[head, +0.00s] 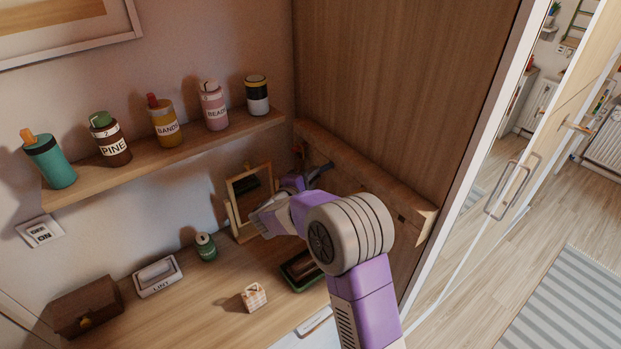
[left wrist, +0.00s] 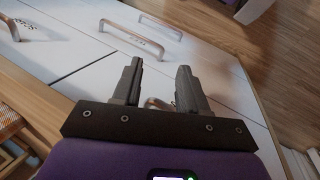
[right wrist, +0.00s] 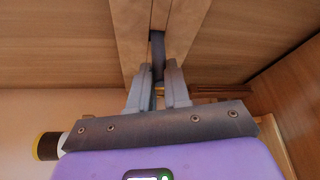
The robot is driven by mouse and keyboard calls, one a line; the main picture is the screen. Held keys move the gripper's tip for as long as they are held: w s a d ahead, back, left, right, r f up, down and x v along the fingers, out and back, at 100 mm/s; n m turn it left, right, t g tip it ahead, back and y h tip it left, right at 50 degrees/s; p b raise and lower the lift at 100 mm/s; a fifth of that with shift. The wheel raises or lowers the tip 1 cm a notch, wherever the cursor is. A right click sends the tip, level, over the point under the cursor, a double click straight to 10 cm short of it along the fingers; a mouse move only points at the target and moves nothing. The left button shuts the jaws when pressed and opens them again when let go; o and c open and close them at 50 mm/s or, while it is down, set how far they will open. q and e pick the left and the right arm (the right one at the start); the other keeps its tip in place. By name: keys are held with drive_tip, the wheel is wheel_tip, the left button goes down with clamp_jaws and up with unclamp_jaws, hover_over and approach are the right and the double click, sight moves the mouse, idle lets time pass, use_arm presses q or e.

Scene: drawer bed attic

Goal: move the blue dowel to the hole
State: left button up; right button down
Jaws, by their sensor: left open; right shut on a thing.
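My right gripper (right wrist: 157,80) is shut on the blue dowel (right wrist: 158,48), which stands out beyond the fingertips toward a wooden rail (right wrist: 133,28). In the right wrist view the dowel's far end overlaps the rail; I cannot tell whether it touches or enters a hole. In the head view my right gripper (head: 298,183) is partly hidden by my own arm, near the wooden rail (head: 355,168) on the panel. A small dark spot shows on the rail near its right end; the hole itself is not clear. My left gripper (left wrist: 158,82) is open and empty, seen only in the left wrist view.
A shelf (head: 175,152) with several bottles runs along the left wall. Below, the desk holds a small framed mirror (head: 238,205), a green tin (head: 205,247), a brown box (head: 85,305) and a green tray (head: 300,272). Drawers with handles (left wrist: 128,38) face my left gripper.

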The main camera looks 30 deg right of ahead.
drive_tip(key=shift+d+b, duration=0.35)
drive_tip(key=shift+d, duration=0.75)
drive_tip(key=c, duration=1)
unclamp_jaws()
drive_tip(key=shift+a, duration=0.1)
drive_tip(key=v, duration=0.7)
drive_tip(key=shift+a+b, duration=0.2)
drive_tip(key=shift+b, duration=0.25)
drive_tip(key=shift+r, duration=0.1)
